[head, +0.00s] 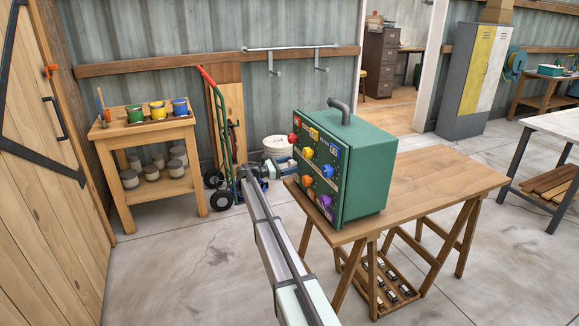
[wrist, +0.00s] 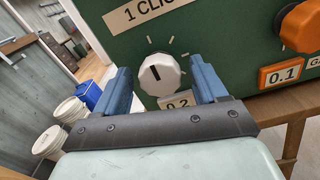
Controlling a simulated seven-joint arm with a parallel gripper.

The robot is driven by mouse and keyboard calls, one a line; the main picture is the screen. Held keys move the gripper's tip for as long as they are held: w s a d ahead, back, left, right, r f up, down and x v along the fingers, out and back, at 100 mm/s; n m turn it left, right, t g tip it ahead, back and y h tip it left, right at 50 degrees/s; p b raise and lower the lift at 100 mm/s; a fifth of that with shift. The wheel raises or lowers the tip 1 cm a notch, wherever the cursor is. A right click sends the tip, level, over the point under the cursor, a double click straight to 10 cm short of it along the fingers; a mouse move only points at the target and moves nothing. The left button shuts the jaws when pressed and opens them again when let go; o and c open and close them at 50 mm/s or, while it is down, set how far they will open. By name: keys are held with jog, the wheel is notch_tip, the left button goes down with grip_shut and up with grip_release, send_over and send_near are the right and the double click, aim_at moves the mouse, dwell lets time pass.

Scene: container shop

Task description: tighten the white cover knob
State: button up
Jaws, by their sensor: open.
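A white faceted knob (wrist: 159,74) with a black pointer line sits on the front of a green box, which also shows in the head view (head: 366,168). Tick marks fan out above the knob, and the line stands nearly upright. My gripper (wrist: 160,66) is open, with one blue finger on each side of the knob and visible gaps between. I cannot tell how deep the fingertips reach. A label reading 0.2 (wrist: 178,103) under the knob is partly hidden by my gripper. In the head view I cannot make out the white knob.
An orange knob (wrist: 299,27) with a 0.1 label (wrist: 282,74) is to the right. The box stands on a wooden trestle table (head: 434,182) and carries several other coloured knobs. A red and green hand truck (head: 221,130) and a white bucket (head: 277,146) stand behind my gripper.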

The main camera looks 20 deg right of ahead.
jog(key=shift+d, duration=0.25)
jog(key=shift+c, duration=0.2)
jog(key=c, duration=1)
jog(key=shift+m, duration=0.4)
jog(key=m, duration=0.3)
jog(key=shift+m, duration=2.5)
